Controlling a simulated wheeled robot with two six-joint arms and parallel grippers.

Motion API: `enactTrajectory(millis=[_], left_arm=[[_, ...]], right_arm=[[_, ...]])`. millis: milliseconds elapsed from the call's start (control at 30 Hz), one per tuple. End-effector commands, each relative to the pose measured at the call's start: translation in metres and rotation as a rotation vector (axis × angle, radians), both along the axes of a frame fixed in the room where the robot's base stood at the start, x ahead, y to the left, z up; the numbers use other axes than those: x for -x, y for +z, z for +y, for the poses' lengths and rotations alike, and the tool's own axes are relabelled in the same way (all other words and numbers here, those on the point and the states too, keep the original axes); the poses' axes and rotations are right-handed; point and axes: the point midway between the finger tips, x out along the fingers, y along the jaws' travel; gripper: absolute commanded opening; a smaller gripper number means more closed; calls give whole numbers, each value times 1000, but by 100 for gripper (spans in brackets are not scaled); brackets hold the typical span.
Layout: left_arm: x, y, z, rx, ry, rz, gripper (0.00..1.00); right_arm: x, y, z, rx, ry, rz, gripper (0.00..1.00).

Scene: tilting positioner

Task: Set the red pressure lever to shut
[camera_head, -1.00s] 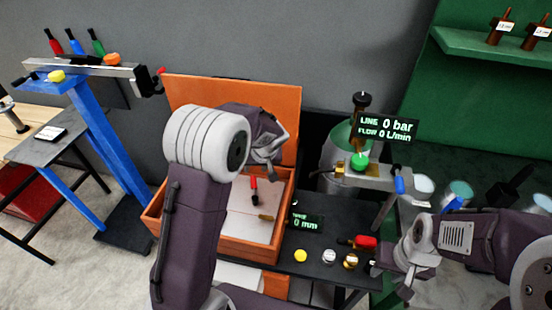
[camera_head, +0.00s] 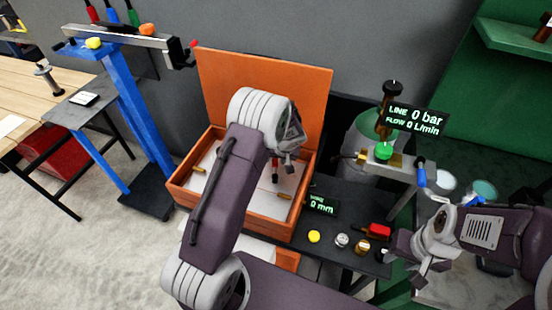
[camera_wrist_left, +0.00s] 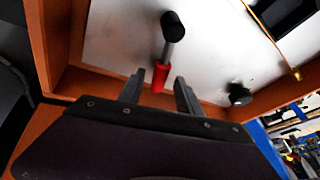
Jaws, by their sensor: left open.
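A lever with a red grip (camera_head: 275,173) is inside the open orange box. In the left wrist view the red grip (camera_wrist_left: 160,77) joins a metal stem with a black knob. My left gripper (camera_head: 288,164) is over the box beside the red grip. In the left wrist view its open fingers (camera_wrist_left: 158,94) stand either side of the grip's near end, with no clear contact. My right gripper (camera_head: 408,268) is at the dark bench's right end, away from the box; its finger gap is unclear.
The orange box (camera_head: 228,213) has its lid up behind. On the dark bench are a yellow knob (camera_head: 314,236), a red piece (camera_head: 379,230) and a bracket with a blue handle (camera_head: 421,176). A display (camera_head: 415,119) reads 0 bar, 0 L/min. A blue stand (camera_head: 124,130) is at left.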

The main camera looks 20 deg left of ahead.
Motion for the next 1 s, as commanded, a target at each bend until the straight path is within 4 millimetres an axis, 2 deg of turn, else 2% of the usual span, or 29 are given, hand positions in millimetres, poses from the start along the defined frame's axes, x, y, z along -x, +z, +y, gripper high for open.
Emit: enactTrajectory(millis=[167,200,333,1000], left_arm=[[0,0,0,0,0,0,41],[0,0,0,0,0,0,36],[0,0,0,0,0,0,0],[0,0,0,0,0,1,0]], right_arm=[[0,0,0,0,0,0,36],[0,0,0,0,0,0,36],[0,0,0,0,0,0,36],[0,0,0,0,0,0,36]])
